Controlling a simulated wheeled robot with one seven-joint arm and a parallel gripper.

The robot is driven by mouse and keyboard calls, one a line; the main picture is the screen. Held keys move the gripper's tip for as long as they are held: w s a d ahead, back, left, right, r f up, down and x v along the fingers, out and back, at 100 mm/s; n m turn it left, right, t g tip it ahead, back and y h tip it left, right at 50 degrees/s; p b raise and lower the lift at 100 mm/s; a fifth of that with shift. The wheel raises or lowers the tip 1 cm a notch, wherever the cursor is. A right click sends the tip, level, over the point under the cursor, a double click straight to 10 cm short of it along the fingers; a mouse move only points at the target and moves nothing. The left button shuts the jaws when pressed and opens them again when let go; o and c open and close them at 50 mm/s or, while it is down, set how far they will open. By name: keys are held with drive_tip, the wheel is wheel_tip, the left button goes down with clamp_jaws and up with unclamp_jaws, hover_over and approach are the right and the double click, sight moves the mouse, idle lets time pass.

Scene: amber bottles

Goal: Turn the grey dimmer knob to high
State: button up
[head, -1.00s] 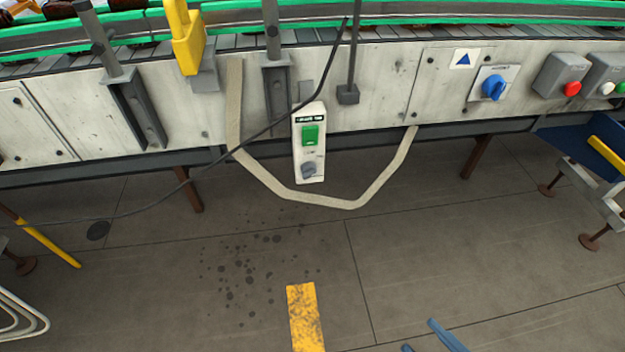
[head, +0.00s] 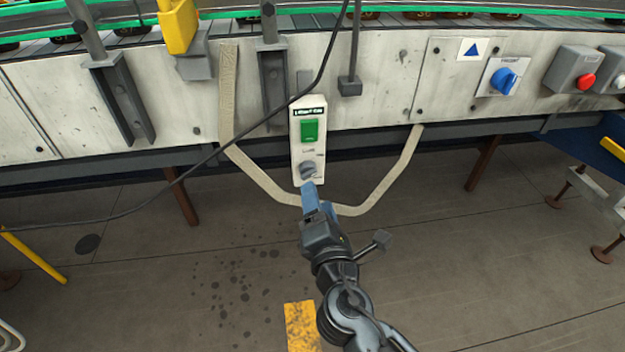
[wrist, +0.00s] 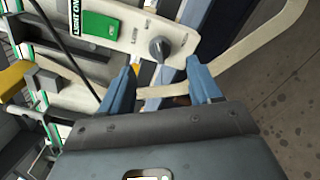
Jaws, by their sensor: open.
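The grey dimmer knob (head: 308,169) is on the lower part of a white switch box (head: 296,150) that hangs on the front of the conveyor. The knob also shows in the wrist view (wrist: 159,48), with small labels beside it too small to read surely. A green switch (head: 310,131) sits above the knob. My gripper (head: 309,190) is just below and in front of the knob. In the wrist view my gripper (wrist: 163,80) has its blue fingers apart, with the knob ahead of the gap between them. Nothing is between the fingers.
A black cable (head: 255,127) crosses in front of the conveyor beside the box. A pale strap (head: 385,185) loops below the box. A blue rotary switch (head: 504,81) and a red button (head: 587,81) are to the right. The floor in front is clear.

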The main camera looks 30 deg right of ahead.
sight(312, 175)
drive_tip(key=shift+x, duration=3.9)
drive_tip(key=c, duration=1)
